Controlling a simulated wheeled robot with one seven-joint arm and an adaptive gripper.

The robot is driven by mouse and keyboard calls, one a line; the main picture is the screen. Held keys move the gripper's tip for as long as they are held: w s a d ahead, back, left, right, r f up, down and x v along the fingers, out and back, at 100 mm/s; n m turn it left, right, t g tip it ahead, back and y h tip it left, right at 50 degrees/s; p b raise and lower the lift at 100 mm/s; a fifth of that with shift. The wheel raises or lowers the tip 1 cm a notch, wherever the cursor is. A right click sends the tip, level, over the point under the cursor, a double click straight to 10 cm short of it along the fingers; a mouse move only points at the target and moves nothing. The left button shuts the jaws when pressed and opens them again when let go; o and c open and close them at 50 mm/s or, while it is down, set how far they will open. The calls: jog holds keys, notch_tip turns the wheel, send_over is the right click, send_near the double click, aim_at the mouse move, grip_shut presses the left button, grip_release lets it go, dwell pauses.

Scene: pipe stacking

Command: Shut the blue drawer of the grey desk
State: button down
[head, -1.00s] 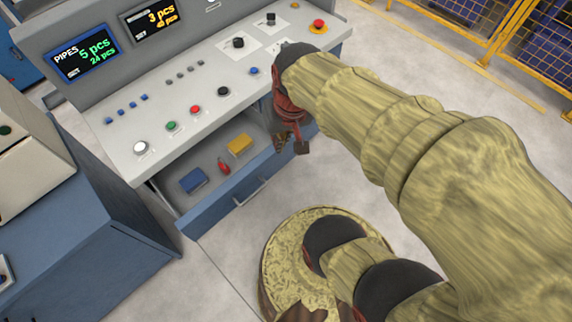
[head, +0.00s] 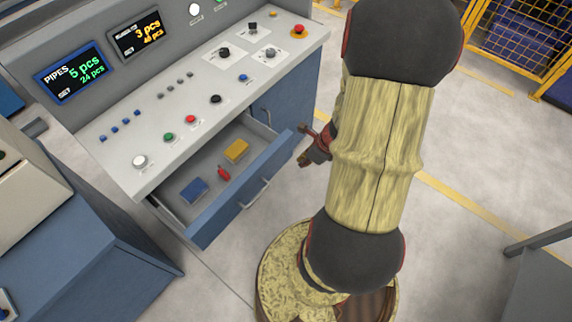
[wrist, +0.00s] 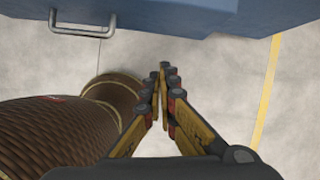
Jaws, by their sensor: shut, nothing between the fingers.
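The blue drawer (head: 248,187) of the grey desk (head: 180,112) stands pulled out, with a silver bar handle on its front. Inside it lie a blue box, a yellow box and a small red item. My gripper (head: 303,161) is in front of the drawer's right end, partly hidden by my arm. In the wrist view my gripper (wrist: 164,72) is shut and empty, its fingertips together over the floor. The drawer front (wrist: 200,14) runs along the top there, with the handle (wrist: 82,29) at upper left. The fingertips appear apart from the drawer front.
A blue cabinet (head: 95,255) stands at the lower left, beside the open drawer. A yellow mesh fence (head: 535,45) is at the far right. A grey bar (head: 540,240) juts in at the right edge. Bare floor (head: 470,160) lies right of my arm.

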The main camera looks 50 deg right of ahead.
jog(key=w+f+m+b, duration=0.2)
jog(key=w+f+b, duration=0.3)
jog(key=w+f, duration=0.2)
jog(key=shift+w+d+f+b, duration=0.3)
jog(key=shift+w+f+b, duration=0.1)
jog(key=shift+f, duration=0.75)
jog(key=w+p, duration=0.3)
jog(key=w, duration=0.3)
jog(key=w+a+p, duration=0.1)
jog(key=w+p, duration=0.2)
jog(key=w, duration=0.4)
jog(key=w+p, duration=0.3)
jog(key=w, duration=0.3)
jog(key=shift+w+a+r, duration=0.1)
jog(key=shift+w+a, duration=0.2)
jog(key=shift+w, duration=0.05)
jog(key=shift+w+p, duration=0.4)
jog(key=shift+w, duration=0.3)
jog(key=shift+s, duration=0.1)
